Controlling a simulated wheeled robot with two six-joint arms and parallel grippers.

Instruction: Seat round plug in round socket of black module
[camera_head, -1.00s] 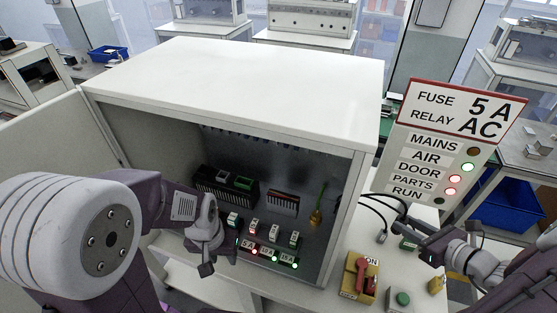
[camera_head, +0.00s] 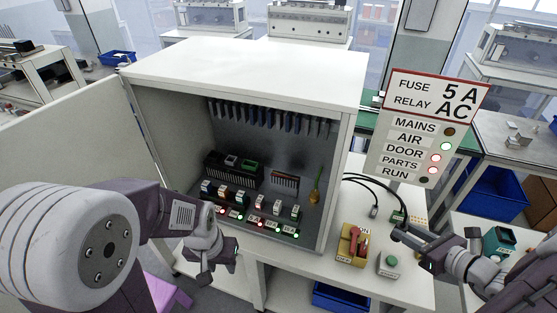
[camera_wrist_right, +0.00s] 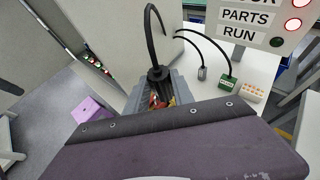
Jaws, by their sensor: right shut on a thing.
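In the right wrist view my right gripper (camera_wrist_right: 157,98) is shut on the round plug (camera_wrist_right: 157,74), a black cylinder with a black cable rising from its top. In the head view this gripper (camera_head: 398,235) is above the bench right of the cabinet; the plug is too small to make out there. My left gripper (camera_head: 207,277) hangs in front of the cabinet, apart from everything; its jaws are unclear. I cannot surely identify the black module or its round socket. A long black unit (camera_head: 228,171) stands inside the cabinet.
The cabinet (camera_head: 245,65) is open in front. A grey plug (camera_wrist_right: 202,73) and a green connector (camera_wrist_right: 228,82) lie on the bench. A yellow box with a red switch (camera_head: 352,244) and a green button (camera_head: 390,262) stand at the front. A teal device (camera_head: 499,238) stands at right.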

